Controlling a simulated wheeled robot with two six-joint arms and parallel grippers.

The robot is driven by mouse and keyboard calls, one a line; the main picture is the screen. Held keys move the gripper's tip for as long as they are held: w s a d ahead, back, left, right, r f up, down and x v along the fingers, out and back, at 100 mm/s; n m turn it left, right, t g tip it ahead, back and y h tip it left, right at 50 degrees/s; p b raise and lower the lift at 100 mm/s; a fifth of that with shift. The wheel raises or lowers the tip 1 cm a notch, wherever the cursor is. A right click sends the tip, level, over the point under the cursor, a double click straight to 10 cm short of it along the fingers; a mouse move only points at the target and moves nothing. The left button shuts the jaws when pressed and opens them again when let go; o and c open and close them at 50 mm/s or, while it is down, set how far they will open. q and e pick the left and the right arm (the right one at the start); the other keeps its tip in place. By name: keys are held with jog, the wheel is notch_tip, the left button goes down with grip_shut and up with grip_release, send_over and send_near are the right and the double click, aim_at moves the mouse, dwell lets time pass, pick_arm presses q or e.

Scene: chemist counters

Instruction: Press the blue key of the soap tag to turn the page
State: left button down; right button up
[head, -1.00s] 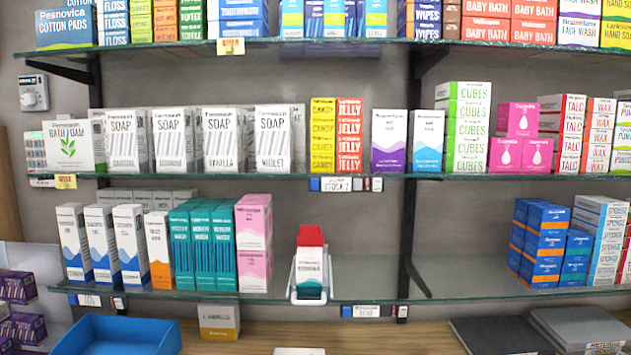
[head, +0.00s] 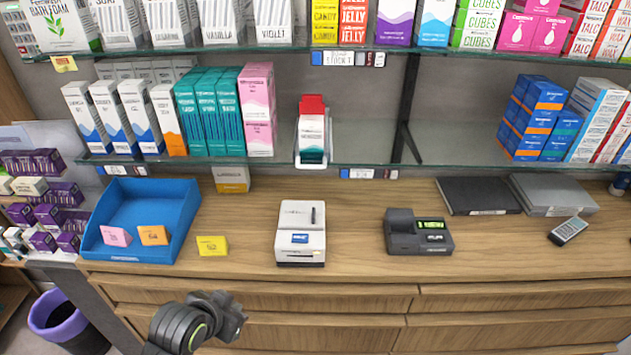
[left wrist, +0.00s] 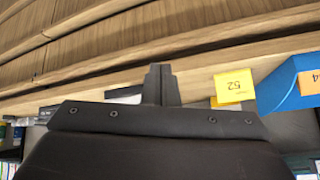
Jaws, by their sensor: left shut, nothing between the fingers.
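The soap tag (head: 345,58) is on the front edge of the upper shelf in the head view, below the rows of boxes. Its white panel reads "SOAP STOCK" with a last character too small to tell. A blue key (head: 317,58) shows at its left end, and small dark and reddish parts at its right end. My left gripper (head: 238,308) is low in the head view, in front of the drawers, well below and apart from the tag. In the left wrist view its fingers (left wrist: 160,84) are shut and empty. My right gripper is not in view.
The counter (head: 350,220) holds a blue tray (head: 130,250), a white device (head: 301,235), a dark device (head: 418,232) and a yellow card (head: 212,246). The lower shelf (head: 450,152) juts out below the tag, with a red-topped item (head: 312,115) at its edge. A purple-rimmed bin (head: 55,312) stands lower left.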

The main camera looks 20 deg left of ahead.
pick_arm(q)
jog(key=w+d+r+m+t+h, duration=0.2)
jog(key=w+d+r+t, duration=0.1)
jog(key=w+r, duration=0.55)
jog(key=w+d+r+m+t+h, duration=0.25)
jog(key=w+r, duration=0.25)
jog(key=r, duration=0.7)
jog(key=w+d+r+m+t+h, duration=0.1)
jog(key=d+r+m+t+h, duration=0.1)
jog(key=r, duration=0.8)
jog(key=w+d+r+m+t+h, duration=0.1)
jog(key=d+r+m+t+h, duration=0.1)
jog(key=r, duration=0.9)
jog(key=d+m+h, duration=0.1)
jog(key=d+m, duration=0.1)
jog(key=shift+w+r+m, duration=0.15)
jog(key=shift+w+m, duration=0.15)
jog(key=shift+m, duration=0.05)
jog(key=shift+d, duration=0.1)
jog(key=b, duration=0.2)
send_near(317, 58)
jog(key=w+d, duration=0.4)
jog(key=shift+w+d+r, duration=0.2)
jog(key=shift+d+r, duration=0.2)
jog(key=shift+r, duration=0.05)
jog(key=shift+w, duration=0.1)
jog(key=shift+w+a, duration=0.15)
jog(key=shift+w, duration=0.15)
